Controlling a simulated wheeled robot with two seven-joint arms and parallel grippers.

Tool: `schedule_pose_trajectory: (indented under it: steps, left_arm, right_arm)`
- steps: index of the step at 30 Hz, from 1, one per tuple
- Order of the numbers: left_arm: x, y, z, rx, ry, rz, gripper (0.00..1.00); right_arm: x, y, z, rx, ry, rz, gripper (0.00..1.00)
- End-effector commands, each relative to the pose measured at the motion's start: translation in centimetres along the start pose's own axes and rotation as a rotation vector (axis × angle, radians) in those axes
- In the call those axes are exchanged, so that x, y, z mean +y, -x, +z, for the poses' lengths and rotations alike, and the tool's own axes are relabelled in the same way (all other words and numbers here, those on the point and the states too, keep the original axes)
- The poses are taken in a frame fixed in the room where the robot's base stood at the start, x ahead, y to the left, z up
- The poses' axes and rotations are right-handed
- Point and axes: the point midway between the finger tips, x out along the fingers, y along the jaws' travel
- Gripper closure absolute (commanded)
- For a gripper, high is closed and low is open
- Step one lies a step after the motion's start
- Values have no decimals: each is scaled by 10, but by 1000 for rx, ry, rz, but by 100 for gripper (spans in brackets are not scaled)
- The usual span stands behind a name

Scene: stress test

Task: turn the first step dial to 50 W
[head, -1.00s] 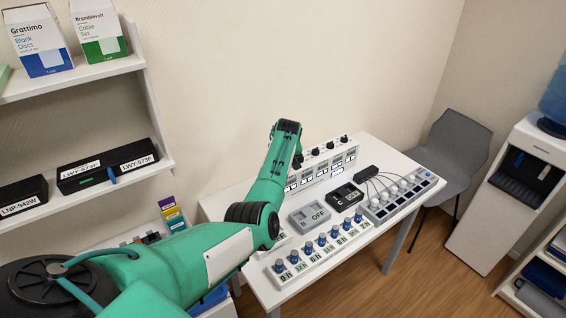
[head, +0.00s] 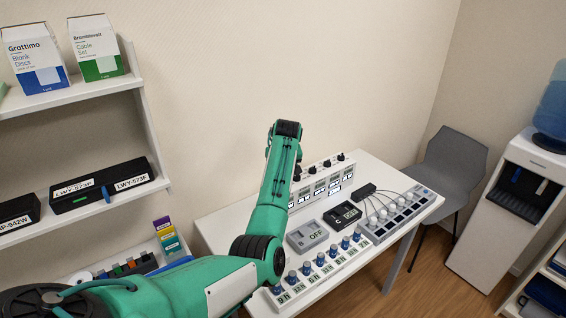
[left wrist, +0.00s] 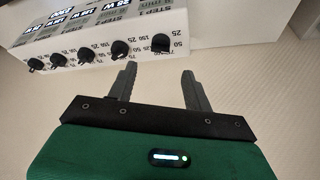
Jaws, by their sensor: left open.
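A white panel with black dials stands along the back of the table in the head view (head: 322,183). In the left wrist view the panel (left wrist: 75,43) appears upside down, with a row of black dials, printed watt scales and lit displays. The dial at the right end of that row (left wrist: 161,42) has numbers such as 25, 50 and 75 around it. My left gripper (left wrist: 155,76) is open and empty. Its fingertips point toward the panel and appear just short of that end dial. My arm hides the panel's left end in the head view. My right gripper is not in view.
A row of blue-knobbed timers (head: 320,260), a grey box marked OFF (head: 307,236), a black display box (head: 342,214) and a wired grey unit (head: 398,214) crowd the table. A shelf (head: 95,90) stands left. A grey chair (head: 452,165) stands right of the table.

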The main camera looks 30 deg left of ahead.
Motion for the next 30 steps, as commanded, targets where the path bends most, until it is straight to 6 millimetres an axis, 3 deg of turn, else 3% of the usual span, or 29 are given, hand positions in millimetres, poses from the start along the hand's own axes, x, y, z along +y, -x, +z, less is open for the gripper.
schedule_pose_trajectory:
  steps: [6, 10, 30]
  left_arm:
    - [0, 38, 0, 2, 1, 1, 49]
    - [0, 51, 0, 1, 0, 1, 49]
    - [0, 56, 0, -1, 0, -1, 49]
  right_arm:
    - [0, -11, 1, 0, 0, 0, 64]
    - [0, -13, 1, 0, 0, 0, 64]
    - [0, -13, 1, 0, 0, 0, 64]
